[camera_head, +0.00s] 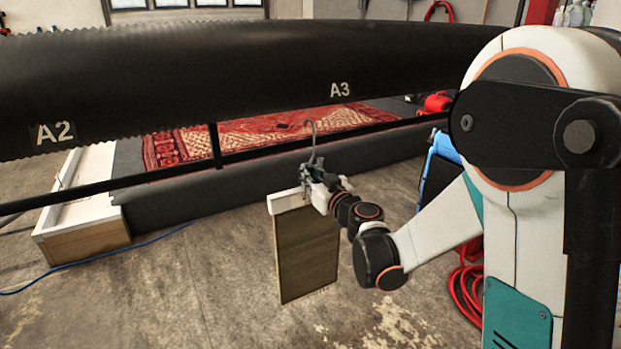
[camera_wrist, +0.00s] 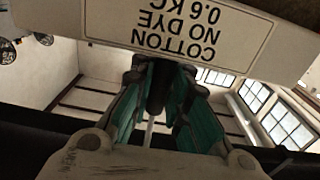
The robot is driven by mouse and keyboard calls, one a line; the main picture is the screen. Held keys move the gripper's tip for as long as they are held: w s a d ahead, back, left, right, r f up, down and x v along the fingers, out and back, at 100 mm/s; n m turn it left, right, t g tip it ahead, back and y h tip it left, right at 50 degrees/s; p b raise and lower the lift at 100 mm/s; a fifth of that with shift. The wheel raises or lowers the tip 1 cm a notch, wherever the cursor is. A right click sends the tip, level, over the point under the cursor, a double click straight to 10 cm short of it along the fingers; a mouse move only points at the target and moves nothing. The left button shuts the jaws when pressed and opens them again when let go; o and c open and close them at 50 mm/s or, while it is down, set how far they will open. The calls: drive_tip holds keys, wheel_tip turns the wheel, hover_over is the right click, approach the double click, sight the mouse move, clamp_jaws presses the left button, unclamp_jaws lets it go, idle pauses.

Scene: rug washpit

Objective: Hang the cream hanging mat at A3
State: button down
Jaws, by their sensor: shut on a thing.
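The hanging mat (camera_head: 308,252) hangs below my gripper (camera_head: 318,180) in the head view; its face looks dark olive-brown, with a pale header bar on top. A grey hook (camera_head: 312,140) rises above the header. My gripper is shut on the hanger part of the mat, and the mat is clear of the floor. In the wrist view the pale header (camera_wrist: 190,30) reads "COTTON NO DYE 0.6 KG", upside down, above the teal fingers (camera_wrist: 170,110). The A3 label (camera_head: 340,90) is on the black toothed beam (camera_head: 220,75), above and behind the hook. The hook is apart from the beam's top.
An A2 label (camera_head: 55,133) marks the beam's left part. A thin dark rail (camera_head: 260,152) and a red patterned rug (camera_head: 240,135) lie behind the mat. A white-and-wood box (camera_head: 85,215) stands left. A red hose (camera_head: 468,285) lies right. The floor below the mat is clear.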

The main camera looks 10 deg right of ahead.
drive_tip(key=shift+w+a, duration=0.15)
drive_tip(key=shift+w, duration=0.25)
drive_tip(key=shift+f, duration=0.15)
